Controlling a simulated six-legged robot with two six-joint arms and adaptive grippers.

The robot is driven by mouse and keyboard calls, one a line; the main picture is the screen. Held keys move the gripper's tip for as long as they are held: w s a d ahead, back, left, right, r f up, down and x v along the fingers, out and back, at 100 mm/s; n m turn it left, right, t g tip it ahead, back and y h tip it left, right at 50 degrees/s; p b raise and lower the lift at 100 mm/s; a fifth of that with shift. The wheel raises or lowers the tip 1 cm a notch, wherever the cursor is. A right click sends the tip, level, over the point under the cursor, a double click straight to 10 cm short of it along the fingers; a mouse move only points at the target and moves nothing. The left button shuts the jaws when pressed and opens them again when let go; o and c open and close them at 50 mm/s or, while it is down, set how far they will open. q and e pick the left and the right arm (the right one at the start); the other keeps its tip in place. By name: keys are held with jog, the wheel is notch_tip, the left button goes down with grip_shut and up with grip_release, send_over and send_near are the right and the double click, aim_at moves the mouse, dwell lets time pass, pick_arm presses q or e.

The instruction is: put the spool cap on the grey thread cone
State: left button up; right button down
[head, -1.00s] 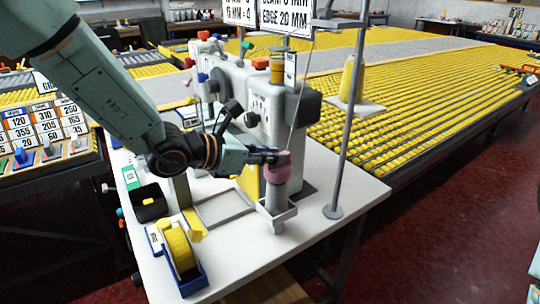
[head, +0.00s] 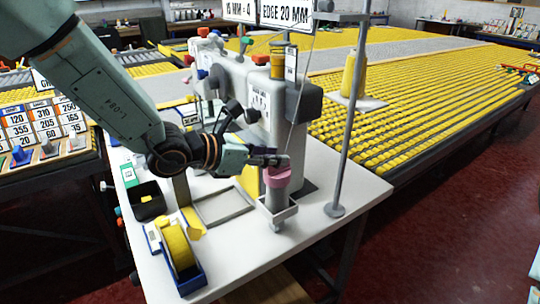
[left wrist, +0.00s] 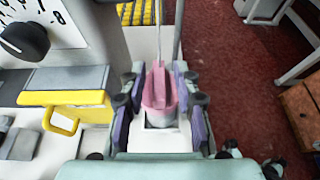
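The pink spool cap (head: 277,178) sits on top of the upright grey thread cone (head: 275,198), which stands in a square holder on the white table. In the left wrist view the cap (left wrist: 159,90) lies between the fingers, with a little of the grey cone (left wrist: 161,119) below it. My left gripper (head: 276,160) is just above the cap. Its fingers (left wrist: 160,85) stand apart on both sides of the cap, with narrow gaps, and look open. Whether the cap is fully seated cannot be told. My right gripper is not in view.
A thread stand pole (head: 343,150) with a yellow cone (head: 351,74) rises just right. The sewing machine (head: 260,105) stands behind. A blue tape dispenser (head: 190,272) and a black bin (head: 147,202) are at left. The front right table corner is clear.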

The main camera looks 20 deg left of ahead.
pick_arm(q)
jog(key=shift+o, duration=0.2)
jog(key=shift+s, duration=0.1)
jog(key=shift+a, duration=0.1)
jog(key=shift+r+p, duration=0.5)
jog(key=shift+p, duration=0.1)
jog(key=p+v, duration=1.2)
jog(key=p, duration=0.2)
jog(key=shift+r, duration=0.1)
